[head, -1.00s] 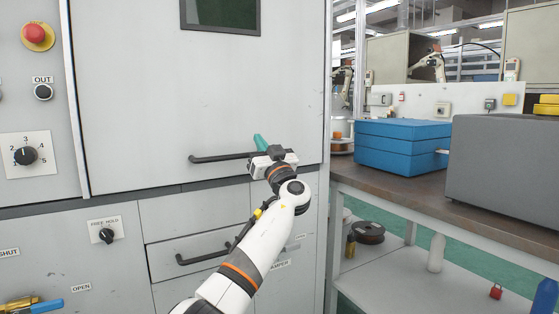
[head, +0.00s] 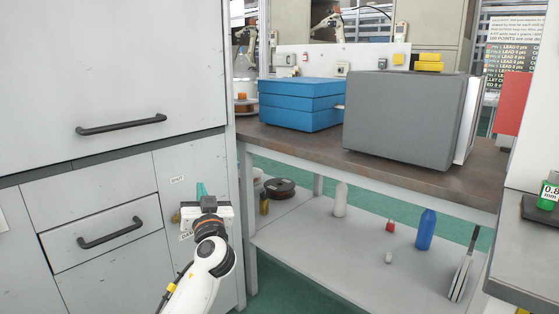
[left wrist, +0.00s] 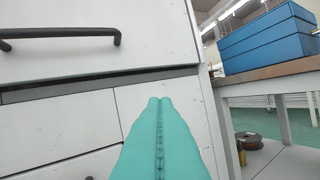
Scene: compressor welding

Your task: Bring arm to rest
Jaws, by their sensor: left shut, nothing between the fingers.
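My left gripper (head: 201,189) is low in the head view, in front of the grey cabinet (head: 195,165) near its right edge. Its teal fingers are together and hold nothing. In the left wrist view the shut fingers (left wrist: 161,100) point at the lower cabinet front, below a dark bar handle (left wrist: 60,34). The gripper is apart from the upper door handle (head: 121,125) and to the right of the drawer handle (head: 110,233). The drawer looks closed. My right gripper is not in view.
To the right stands a brown-topped bench (head: 320,145) with blue cases (head: 299,104) and a large grey box (head: 405,118). Its lower shelf (head: 350,235) holds a spool (head: 280,188), a white bottle (head: 340,199) and a blue bottle (head: 426,229). Green floor shows beneath.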

